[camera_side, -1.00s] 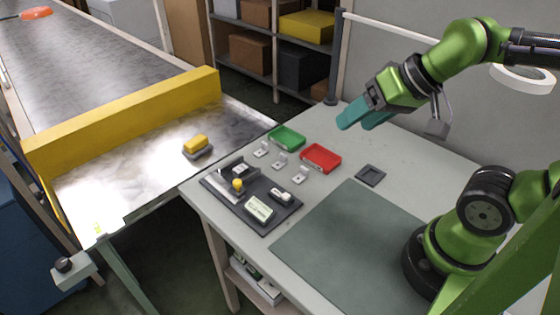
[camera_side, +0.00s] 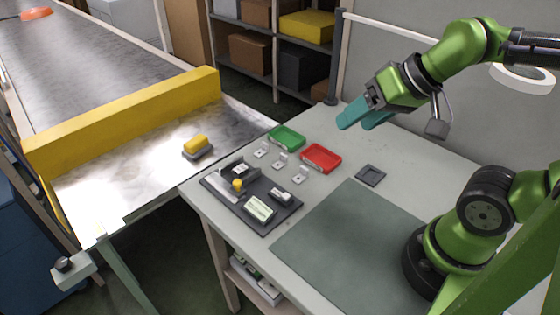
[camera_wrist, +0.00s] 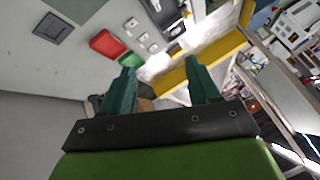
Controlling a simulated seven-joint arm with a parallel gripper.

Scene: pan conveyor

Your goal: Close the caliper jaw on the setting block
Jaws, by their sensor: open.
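The caliper seems to be the fixture on the dark base plate (camera_side: 270,216) at the front left of the table. On it are a metal rail (camera_side: 217,185), a dark block (camera_side: 238,170), a yellow knob (camera_side: 238,185), a small light cylinder (camera_side: 281,194) and a white label plate (camera_side: 260,208). I cannot tell which part is the jaw and which is the setting block. My gripper (camera_side: 357,120), with teal fingers, is open and empty, high above the back of the table, well away from the fixture. Its fingers also show apart in the wrist view (camera_wrist: 162,85).
A green tray (camera_side: 287,138), a red tray (camera_side: 321,157) and several small metal pieces (camera_side: 280,161) stand behind the plate. A dark square holder (camera_side: 370,175) lies to the right. A grey-green mat (camera_side: 345,245) is clear. The conveyor (camera_side: 120,185) lies left, with a yellow-topped object (camera_side: 196,146).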

